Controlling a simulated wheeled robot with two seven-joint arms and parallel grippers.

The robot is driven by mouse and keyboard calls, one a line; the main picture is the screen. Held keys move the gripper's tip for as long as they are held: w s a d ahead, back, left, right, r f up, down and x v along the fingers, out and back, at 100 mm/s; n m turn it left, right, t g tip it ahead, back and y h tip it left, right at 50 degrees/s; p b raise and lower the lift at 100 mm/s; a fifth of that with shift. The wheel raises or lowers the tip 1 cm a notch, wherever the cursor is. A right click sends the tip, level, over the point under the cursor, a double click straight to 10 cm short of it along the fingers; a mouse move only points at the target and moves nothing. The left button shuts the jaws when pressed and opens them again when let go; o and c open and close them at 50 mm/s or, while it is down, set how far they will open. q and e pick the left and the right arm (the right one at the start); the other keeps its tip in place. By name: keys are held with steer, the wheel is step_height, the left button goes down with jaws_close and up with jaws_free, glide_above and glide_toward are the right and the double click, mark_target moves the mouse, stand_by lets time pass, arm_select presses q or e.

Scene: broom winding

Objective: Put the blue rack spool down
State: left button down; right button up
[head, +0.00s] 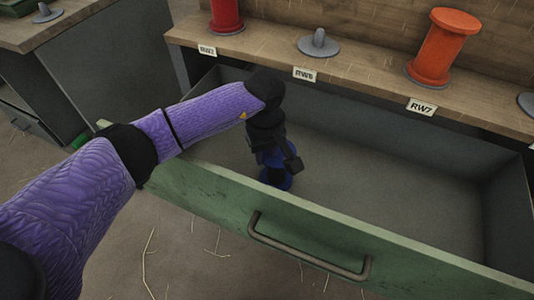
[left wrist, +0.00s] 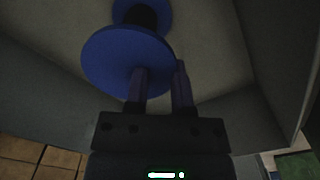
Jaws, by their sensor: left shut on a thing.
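The blue rack spool (head: 288,183) is inside the open drawer, close to its green front panel. My left gripper (head: 278,160) points down into the drawer and hides most of the spool in the head view. In the left wrist view the spool's wide round blue flange (left wrist: 112,62) is at the fingers, with a dark core and a second blue flange beyond it. My left gripper (left wrist: 160,80) is shut on the spool at its near flange. I cannot tell whether the spool touches the drawer floor. My right gripper is not in view.
The open drawer (head: 400,215) has a bare grey floor, free to the right. A wooden shelf (head: 370,95) behind it bears a red spool (head: 226,14), an orange spool (head: 441,50) and an empty grey peg (head: 318,43) behind the RW6 label. A handle (head: 305,255) juts from the drawer front.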

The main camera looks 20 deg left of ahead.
arm_select(q)
steer(key=shift+c, duration=2.4)
jaws_free()
steer(key=shift+f, duration=0.1)
step_height(320, 180, up, 12)
steer(key=p, duration=0.5)
steer(key=shift+r+p, duration=0.2)
steer(key=shift+p, duration=0.1)
